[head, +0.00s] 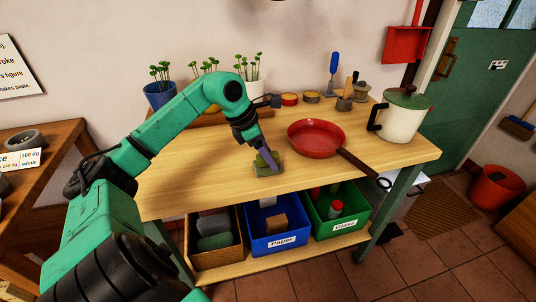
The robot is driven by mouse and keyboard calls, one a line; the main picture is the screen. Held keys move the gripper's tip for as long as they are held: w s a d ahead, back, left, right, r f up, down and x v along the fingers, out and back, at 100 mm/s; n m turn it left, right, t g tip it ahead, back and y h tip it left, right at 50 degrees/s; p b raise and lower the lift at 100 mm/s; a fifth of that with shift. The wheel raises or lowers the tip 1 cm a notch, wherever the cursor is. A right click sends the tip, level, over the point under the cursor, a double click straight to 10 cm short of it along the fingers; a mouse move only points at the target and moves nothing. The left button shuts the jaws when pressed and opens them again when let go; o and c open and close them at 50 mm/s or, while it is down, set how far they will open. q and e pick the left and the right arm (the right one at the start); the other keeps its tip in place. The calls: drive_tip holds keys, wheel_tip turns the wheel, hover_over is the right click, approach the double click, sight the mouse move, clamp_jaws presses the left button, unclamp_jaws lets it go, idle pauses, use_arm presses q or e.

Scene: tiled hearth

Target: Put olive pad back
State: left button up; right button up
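The olive pad (267,170) is on or just above the wooden table, near its front edge and left of the red pan. My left gripper (264,158) points down at it from above, with its fingertips overlapping the pad's upper part. Whether the fingers are closed on the pad or only around it is too small to tell. An open brown box (217,257) on the lower shelf holds a grey pad (213,224) and a dark green pad (215,241). My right gripper is not in view.
On the table (180,189) are a red pan (315,136), a cream pot (400,122), small tins and plant pots. A blue Paper bin (281,241) and green Glass bin (343,227) stand beside the brown box. The table's front left is clear.

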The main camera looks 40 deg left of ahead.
use_arm(q)
drive_tip(key=shift+r, duration=0.25)
drive_tip(key=shift+s+a+r, duration=0.1)
drive_tip(key=shift+a+r, duration=0.05)
drive_tip(key=shift+r, duration=0.1)
drive_tip(key=b+v, duration=0.1)
drive_tip(key=v, duration=1)
drive_tip(key=shift+s+r, duration=0.1)
drive_tip(key=shift+s, duration=0.05)
